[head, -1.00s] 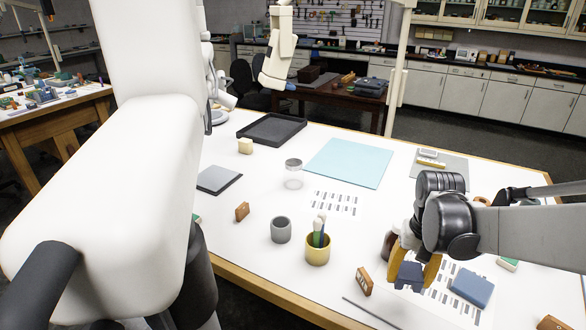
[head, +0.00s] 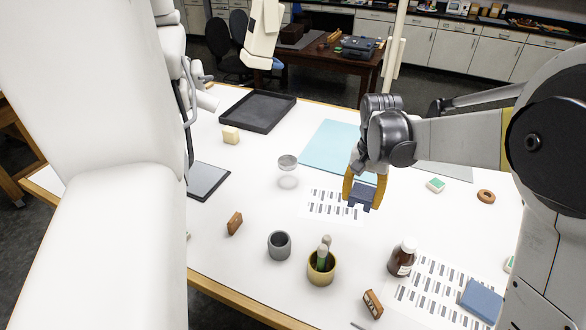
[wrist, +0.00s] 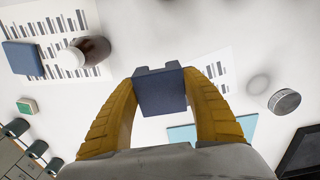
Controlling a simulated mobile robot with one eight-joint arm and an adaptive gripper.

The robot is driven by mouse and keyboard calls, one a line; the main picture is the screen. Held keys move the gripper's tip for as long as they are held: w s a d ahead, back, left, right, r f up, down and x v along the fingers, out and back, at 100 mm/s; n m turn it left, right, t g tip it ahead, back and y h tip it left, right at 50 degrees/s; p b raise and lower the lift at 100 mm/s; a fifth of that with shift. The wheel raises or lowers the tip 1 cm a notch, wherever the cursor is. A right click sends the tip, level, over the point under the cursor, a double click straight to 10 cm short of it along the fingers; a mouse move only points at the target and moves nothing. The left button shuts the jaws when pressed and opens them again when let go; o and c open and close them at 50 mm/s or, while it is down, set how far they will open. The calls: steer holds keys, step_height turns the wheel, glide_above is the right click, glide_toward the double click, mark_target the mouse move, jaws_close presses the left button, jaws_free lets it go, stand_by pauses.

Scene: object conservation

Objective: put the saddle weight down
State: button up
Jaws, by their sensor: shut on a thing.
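The saddle weight (head: 363,196) is a small dark blue block with a notched side. My gripper (head: 362,192) is shut on it, with a yellow finger on each side. In the head view it shows over the front right corner of the light blue mat (head: 322,145) and the right end of a printed sheet (head: 322,204). In the wrist view the weight (wrist: 160,91) sits between the two fingertips (wrist: 160,95). The white table shows around it. I cannot tell its exact height above the table.
A brown bottle (head: 402,259), a yellow cup with tools (head: 321,268) and a grey cup (head: 279,245) stand in front. A blue block (head: 479,301) lies at right. A black tray (head: 257,110) stands at the back left.

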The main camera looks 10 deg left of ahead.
step_height(320, 180, down, 4)
steer(key=b, duration=0.2)
steer(key=shift+r+b, duration=0.15)
steer(key=shift+b, duration=0.2)
steer(key=b, duration=0.2)
glide_above(374, 216)
step_height(374, 216, down, 7)
steer(key=shift+f+b, duration=0.8)
steer(key=shift+f, duration=1.15)
steer(key=shift+f, duration=0.1)
steer(key=o, duration=1.4)
steer(key=shift+w+f, duration=0.1)
